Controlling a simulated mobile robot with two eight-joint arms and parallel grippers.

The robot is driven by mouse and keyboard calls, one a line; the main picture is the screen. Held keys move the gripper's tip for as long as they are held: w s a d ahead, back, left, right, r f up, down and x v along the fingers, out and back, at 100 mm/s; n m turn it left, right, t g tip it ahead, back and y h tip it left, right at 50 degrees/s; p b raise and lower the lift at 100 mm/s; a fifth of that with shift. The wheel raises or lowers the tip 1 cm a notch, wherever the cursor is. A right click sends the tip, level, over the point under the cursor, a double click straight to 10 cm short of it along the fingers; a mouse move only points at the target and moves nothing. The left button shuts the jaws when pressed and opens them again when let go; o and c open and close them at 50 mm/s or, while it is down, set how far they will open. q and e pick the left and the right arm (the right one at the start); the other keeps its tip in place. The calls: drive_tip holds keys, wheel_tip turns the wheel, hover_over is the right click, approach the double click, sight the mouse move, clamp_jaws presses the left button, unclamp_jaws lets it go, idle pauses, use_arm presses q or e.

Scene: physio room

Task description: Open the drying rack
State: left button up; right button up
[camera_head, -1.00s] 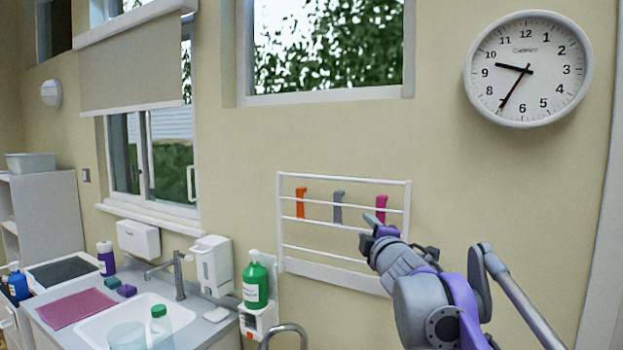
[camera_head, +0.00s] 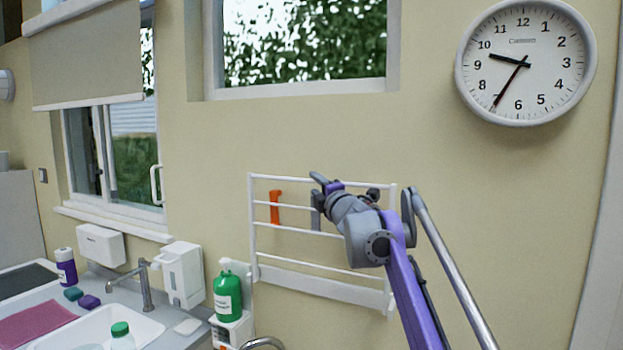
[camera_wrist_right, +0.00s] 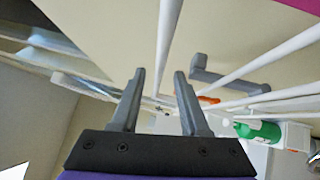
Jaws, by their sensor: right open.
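The drying rack (camera_head: 320,290) is a white wall-mounted frame with several thin horizontal bars, upright and close against the wall in the head view. In the right wrist view my right gripper (camera_wrist_right: 160,75) is open, with a white bar of the rack (camera_wrist_right: 167,40) running between the finger lines. I cannot tell whether the fingers touch it. My left gripper is out of view.
An orange hook (camera_head: 276,207) and a grey hook (camera_head: 317,215) show behind the bars. Below left are a green bottle (camera_head: 227,292), a white dispenser (camera_head: 181,275) and a sink (camera_head: 120,325). A clock (camera_head: 525,63) hangs upper right. The wall between is clear.

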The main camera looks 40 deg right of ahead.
sight(313, 182)
drive_tip(key=shift+p+x, duration=0.4)
drive_tip(key=shift+x, duration=1.35)
drive_tip(key=shift+c, duration=0.3)
clamp_jaws()
